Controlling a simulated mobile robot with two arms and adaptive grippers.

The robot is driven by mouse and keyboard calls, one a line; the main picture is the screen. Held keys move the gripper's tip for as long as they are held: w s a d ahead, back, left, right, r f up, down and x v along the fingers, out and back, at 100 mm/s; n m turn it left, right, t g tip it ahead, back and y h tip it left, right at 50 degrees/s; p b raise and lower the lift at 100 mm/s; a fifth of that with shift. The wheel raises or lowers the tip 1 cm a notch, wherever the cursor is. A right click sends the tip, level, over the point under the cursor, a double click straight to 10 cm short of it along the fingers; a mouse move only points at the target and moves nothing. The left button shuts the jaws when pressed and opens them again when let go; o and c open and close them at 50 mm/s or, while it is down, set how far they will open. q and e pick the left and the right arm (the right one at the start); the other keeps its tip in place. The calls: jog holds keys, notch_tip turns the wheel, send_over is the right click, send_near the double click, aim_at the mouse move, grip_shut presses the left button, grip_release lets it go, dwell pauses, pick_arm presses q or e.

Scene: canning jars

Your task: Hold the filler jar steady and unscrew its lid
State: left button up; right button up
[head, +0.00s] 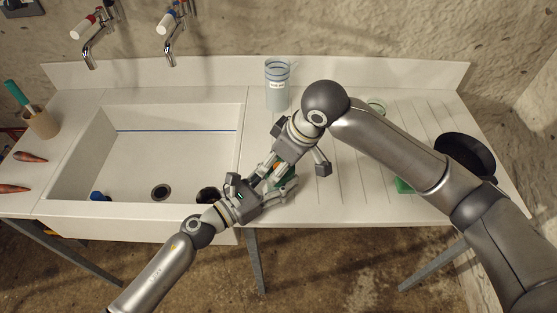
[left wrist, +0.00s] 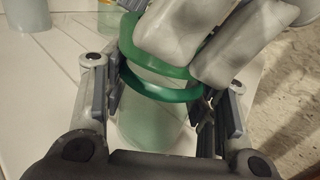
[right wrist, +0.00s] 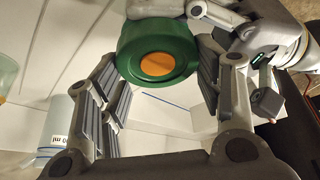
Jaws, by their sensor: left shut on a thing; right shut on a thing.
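The filler jar is a clear, greenish glass jar (left wrist: 155,120) with green bands at its top. It stands between the fingers of my left gripper (left wrist: 165,105), which is shut on it. In the head view my left gripper (head: 266,190) reaches it from the left at the counter's front, largely hiding it. The green lid (right wrist: 158,55) has an orange centre and sits between the fingers of my right gripper (right wrist: 165,85), which is shut on it from above. The right gripper also shows in the head view (head: 279,168). I cannot tell whether lid and jar are apart.
A sink (head: 125,110) lies to the left, with a dark cup (head: 208,195) at its right edge. A tall clear labelled container (head: 278,88) stands behind the grippers. A black pan (head: 465,155), a green object (head: 403,186) and another jar (head: 376,105) are to the right.

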jog(key=n+g, duration=0.1)
jog(key=n, duration=0.2)
jog(key=shift+n+y, duration=0.4)
jog(key=shift+n+g, duration=0.3)
jog(key=shift+n, duration=0.1)
jog(key=n+g, duration=0.1)
jog(key=n, duration=0.2)
jog(key=shift+s+n+g, duration=0.1)
jog(key=shift+n+g, duration=0.4)
jog(key=shift+n, duration=0.3)
jog(key=shift+n+g, duration=0.4)
jog(key=shift+n, duration=0.8)
jog(key=shift+n+g+h, duration=0.4)
jog(key=shift+n, duration=0.7)
